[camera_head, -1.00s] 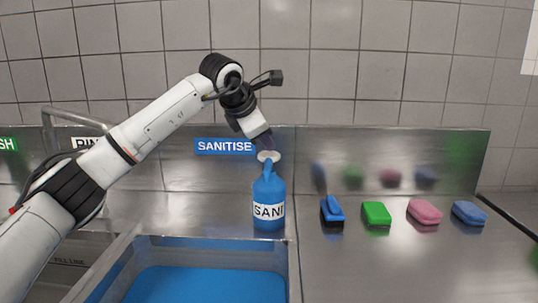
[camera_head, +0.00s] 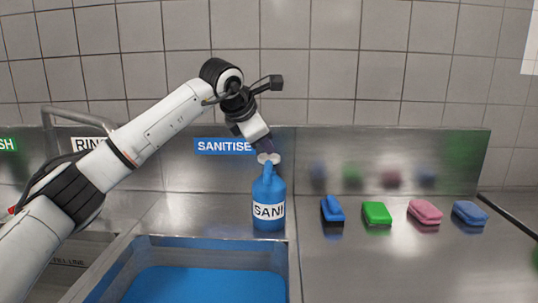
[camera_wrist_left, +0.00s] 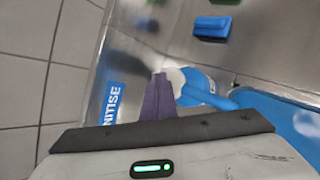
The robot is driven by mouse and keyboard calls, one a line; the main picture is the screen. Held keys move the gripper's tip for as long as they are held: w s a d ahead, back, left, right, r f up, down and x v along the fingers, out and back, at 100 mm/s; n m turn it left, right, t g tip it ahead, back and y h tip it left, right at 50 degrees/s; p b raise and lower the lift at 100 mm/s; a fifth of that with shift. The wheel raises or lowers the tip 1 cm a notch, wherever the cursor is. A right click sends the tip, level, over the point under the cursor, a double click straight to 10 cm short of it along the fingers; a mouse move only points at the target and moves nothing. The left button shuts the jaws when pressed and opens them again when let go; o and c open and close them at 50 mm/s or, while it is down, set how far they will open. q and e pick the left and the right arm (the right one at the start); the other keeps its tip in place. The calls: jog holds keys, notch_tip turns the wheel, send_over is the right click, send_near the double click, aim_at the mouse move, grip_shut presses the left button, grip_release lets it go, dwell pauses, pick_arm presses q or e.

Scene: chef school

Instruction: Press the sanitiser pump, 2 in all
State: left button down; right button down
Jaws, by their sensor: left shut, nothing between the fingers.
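The blue sanitiser bottle (camera_head: 269,213), labelled "SANI", stands upright on the steel counter behind the blue-filled basin. Its pump has a pale round top (camera_head: 268,158). My left gripper (camera_head: 266,151) is shut and empty, pointing down with its fingertips at the pump top. They overlap it in the head view, and I cannot tell for certain whether they touch. In the left wrist view, the purple fingers (camera_wrist_left: 158,99) are together beside the pale pump top (camera_wrist_left: 176,79), with the blue bottle (camera_wrist_left: 203,82) beyond. My right gripper is not in view.
The blue-filled basin (camera_head: 288,272) lies in front of the bottle. A steel backsplash (camera_head: 400,150) stands behind.

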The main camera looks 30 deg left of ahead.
aim_at(266, 157)
pick_arm(q)
jog(key=shift+f, duration=0.65)
dwell(0.3)
jog(key=shift+r+p, duration=1.05)
jog(key=shift+r, duration=0.45)
notch_tip(266, 157, up, 5)
jog(key=p, duration=0.4)
jog(key=shift+p, duration=0.3)
